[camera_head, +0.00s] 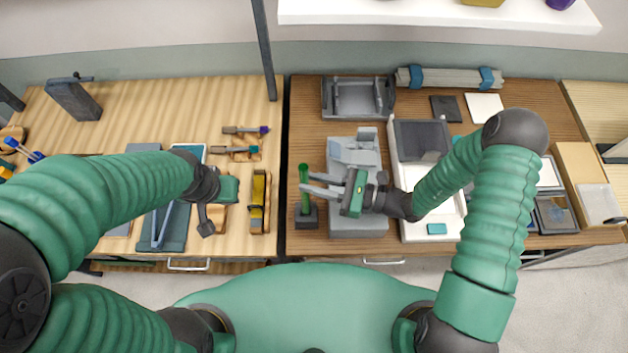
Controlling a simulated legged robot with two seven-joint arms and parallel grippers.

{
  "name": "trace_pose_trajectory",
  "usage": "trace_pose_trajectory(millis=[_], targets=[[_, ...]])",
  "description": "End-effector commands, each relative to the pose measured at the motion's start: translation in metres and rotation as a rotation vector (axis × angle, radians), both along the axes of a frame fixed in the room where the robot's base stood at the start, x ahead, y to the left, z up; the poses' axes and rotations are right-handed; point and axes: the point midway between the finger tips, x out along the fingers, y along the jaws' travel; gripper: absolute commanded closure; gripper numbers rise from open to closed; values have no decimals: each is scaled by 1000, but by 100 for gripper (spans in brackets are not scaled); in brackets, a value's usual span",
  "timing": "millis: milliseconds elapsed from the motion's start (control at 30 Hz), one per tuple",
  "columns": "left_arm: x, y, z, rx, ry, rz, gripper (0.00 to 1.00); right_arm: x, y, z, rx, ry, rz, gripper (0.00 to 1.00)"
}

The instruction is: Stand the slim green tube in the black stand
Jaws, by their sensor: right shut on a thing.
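The slim green tube (304,173) is upright near the left edge of the brown table. My right gripper (307,184) reaches in from the right and is shut on it, with part of the tube showing above and below the fingers. The small black stand (306,219) is directly below the tube in the picture. The tube's lower end meets the stand's outline; I cannot tell whether it is inside the stand or just above it.
A grey block-like fixture (357,222) stands just right of the stand. A white tray (413,230) lies further right, and a grey open bin (357,97) is behind. Clamps and tools (259,195) lie on the left table. A gap separates the two tables.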

Motion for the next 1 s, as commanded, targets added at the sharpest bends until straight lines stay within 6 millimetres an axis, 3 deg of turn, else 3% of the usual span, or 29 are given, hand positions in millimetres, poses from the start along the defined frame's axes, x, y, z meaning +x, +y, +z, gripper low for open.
trace_pose_trajectory(millis=[433,1000], targets=[[0,0,-1,0,0,0,100,1,1,-1,0,-1,0,100],[0,0,-15,0,0,0,100,1,1,-19,-1,-1,0,100]])
